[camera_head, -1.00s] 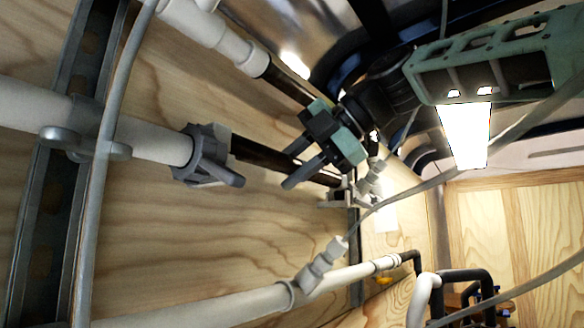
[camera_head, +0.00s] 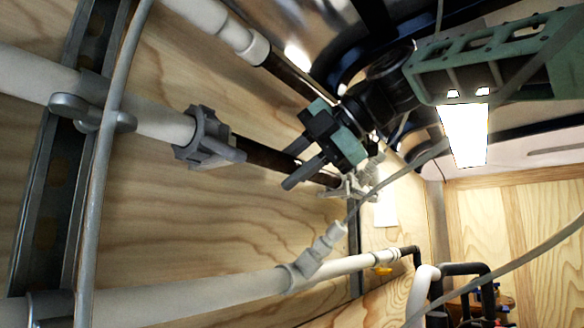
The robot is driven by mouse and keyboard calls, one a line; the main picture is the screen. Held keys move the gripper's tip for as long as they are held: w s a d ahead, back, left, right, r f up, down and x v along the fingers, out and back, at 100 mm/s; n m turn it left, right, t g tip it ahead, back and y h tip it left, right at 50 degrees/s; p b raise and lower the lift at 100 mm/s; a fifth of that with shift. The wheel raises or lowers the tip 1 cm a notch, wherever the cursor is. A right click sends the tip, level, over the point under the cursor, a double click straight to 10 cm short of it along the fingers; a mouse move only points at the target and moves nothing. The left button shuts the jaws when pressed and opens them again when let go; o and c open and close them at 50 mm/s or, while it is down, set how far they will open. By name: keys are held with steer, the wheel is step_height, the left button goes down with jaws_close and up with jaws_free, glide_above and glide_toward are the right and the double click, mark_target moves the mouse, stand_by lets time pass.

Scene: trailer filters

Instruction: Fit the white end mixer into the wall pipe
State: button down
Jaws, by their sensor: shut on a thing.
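My gripper (camera_head: 306,158), with green and black parts, hangs in front of the wooden wall, its dark fingers pointing down and left. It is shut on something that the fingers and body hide. Fingers overlap the dark stretch of pipe (camera_head: 262,155) in the picture; I cannot tell whether they touch it. A small pale fitting (camera_head: 368,172) shows just beyond my gripper; I cannot tell whether it is the white end mixer. A white wall pipe (camera_head: 163,124) comes from the left and ends in a grey collar (camera_head: 203,140) left of my gripper.
Another white pipe (camera_head: 213,22) runs above and a third (camera_head: 190,295) below, with a branch fitting (camera_head: 320,255). A grey hose (camera_head: 107,165) crosses the metal rail (camera_head: 62,170) at left. A loose cable passes at right. Black and white pipes (camera_head: 452,285) stand at lower right.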

steer(key=c, duration=1.1)
jaws_free()
steer(key=shift+o, duration=0.2)
steer(key=v, duration=1.7)
steer(key=shift+d+b, duration=0.25)
steer(key=shift+b, duration=0.2)
